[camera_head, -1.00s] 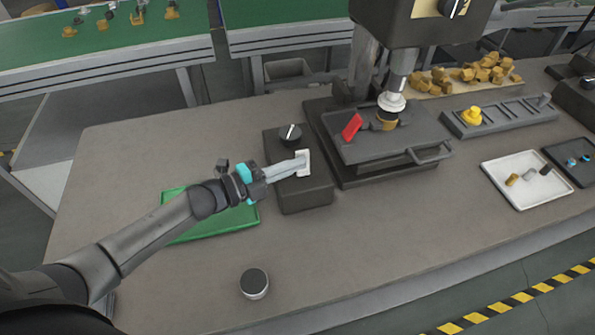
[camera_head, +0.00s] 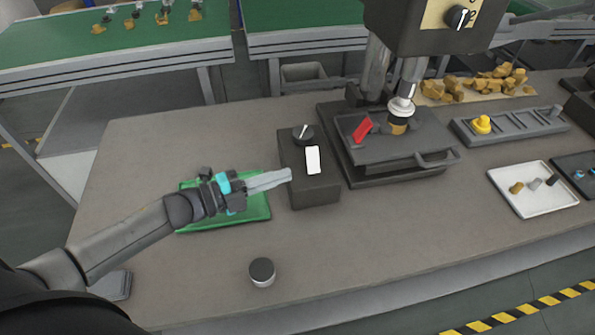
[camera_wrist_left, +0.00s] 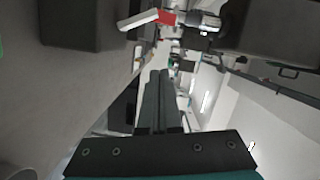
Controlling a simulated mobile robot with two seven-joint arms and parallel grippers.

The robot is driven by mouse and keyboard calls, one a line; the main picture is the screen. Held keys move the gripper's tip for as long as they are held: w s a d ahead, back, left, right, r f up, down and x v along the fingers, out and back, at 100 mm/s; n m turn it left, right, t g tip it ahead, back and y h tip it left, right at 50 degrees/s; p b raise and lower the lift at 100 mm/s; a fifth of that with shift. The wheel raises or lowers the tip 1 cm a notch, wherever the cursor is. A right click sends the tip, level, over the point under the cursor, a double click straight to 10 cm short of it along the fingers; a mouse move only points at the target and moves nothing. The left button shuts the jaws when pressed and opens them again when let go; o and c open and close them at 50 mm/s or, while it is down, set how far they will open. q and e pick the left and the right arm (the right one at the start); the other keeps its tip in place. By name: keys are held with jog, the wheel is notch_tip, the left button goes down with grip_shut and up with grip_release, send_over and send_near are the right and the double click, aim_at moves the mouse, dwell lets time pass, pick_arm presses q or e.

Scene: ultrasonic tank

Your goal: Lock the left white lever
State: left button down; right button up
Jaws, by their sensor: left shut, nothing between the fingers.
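The left white lever (camera_head: 313,160) is a small white plate on top of a dark box (camera_head: 315,192), in front of a black knob (camera_head: 303,134). In the left wrist view the lever (camera_wrist_left: 139,20) shows near the top, sticking out beside the dark box. My left gripper (camera_head: 289,174) is shut and empty. Its tips are just left of the box, apart from the lever in the head view. In the left wrist view the two fingers (camera_wrist_left: 158,78) lie together with nothing between them. My right gripper is not in view.
A press with a red lever (camera_head: 362,129) stands right of the box. A green tray (camera_head: 257,209) lies under my left gripper. A round dark-topped canister (camera_head: 262,271) stands in front. A white tray (camera_head: 532,207) holds small parts at right. The table's front middle is clear.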

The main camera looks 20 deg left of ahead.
pick_arm(q)
jog(key=v, duration=0.2)
jog(key=shift+s+a+r, duration=0.15)
jog(key=shift+s+a, duration=0.15)
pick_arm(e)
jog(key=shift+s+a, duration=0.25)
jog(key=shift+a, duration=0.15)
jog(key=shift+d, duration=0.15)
